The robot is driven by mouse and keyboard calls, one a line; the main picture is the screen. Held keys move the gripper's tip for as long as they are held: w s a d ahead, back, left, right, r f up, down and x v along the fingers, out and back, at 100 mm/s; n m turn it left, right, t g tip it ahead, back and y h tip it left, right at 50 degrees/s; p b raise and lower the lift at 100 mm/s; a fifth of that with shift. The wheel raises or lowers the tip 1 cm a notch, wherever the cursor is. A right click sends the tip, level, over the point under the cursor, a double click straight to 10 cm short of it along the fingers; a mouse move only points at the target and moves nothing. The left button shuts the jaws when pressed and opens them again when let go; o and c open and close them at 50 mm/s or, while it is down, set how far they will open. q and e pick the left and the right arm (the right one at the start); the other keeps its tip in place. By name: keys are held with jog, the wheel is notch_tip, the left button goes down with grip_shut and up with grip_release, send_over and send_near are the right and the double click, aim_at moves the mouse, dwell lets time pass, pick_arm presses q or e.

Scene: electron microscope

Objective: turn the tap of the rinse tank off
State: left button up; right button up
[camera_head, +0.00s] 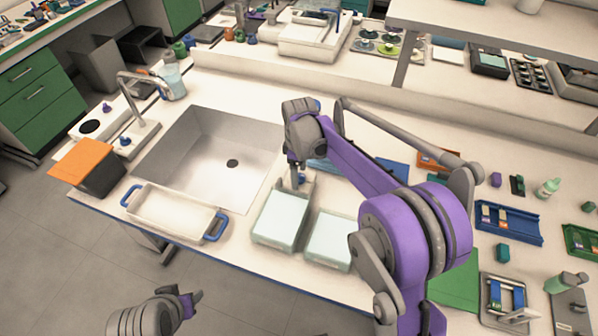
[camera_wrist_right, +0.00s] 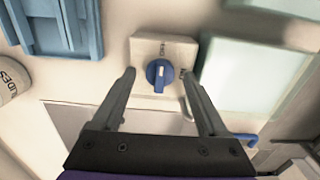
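The tap is a round blue knob (camera_wrist_right: 159,74) with a white mark on a pale square block (camera_wrist_right: 148,47). Small lettering stands above the knob and to its right, too small to read surely. In the head view the knob (camera_head: 301,179) shows small beside my right gripper (camera_head: 295,183), behind a pale water-filled tank (camera_head: 278,219). My right gripper also shows in the right wrist view (camera_wrist_right: 158,76), open, its fingers on either side of the knob with gaps. Whether the fingertips are level with it is unclear. My left gripper (camera_head: 191,297) is low at the front, its opening unclear.
A second pale tank (camera_head: 329,241) stands to the right of the first. The sink (camera_head: 213,160) and a white tray with blue handles (camera_head: 172,212) are to the left. A blue rack (camera_wrist_right: 56,25) lies near the tap block in the wrist view.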

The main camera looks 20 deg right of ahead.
aim_at(300, 176)
notch_tip(300, 176, up, 11)
jog(key=shift+p, duration=0.35)
jog(key=shift+f, duration=0.1)
dwell(0.4)
jog(key=s+d+r+m+t+p, duration=0.25)
jog(key=s+m, duration=0.25)
jog(key=s, duration=0.8)
jog(key=s+f+m+t+p, duration=0.1)
jog(key=s+f+m+t, duration=0.2)
jog(key=s, duration=1.1)
notch_tip(300, 176, down, 2)
jog(key=m, duration=0.3)
jog(key=shift+d, duration=0.35)
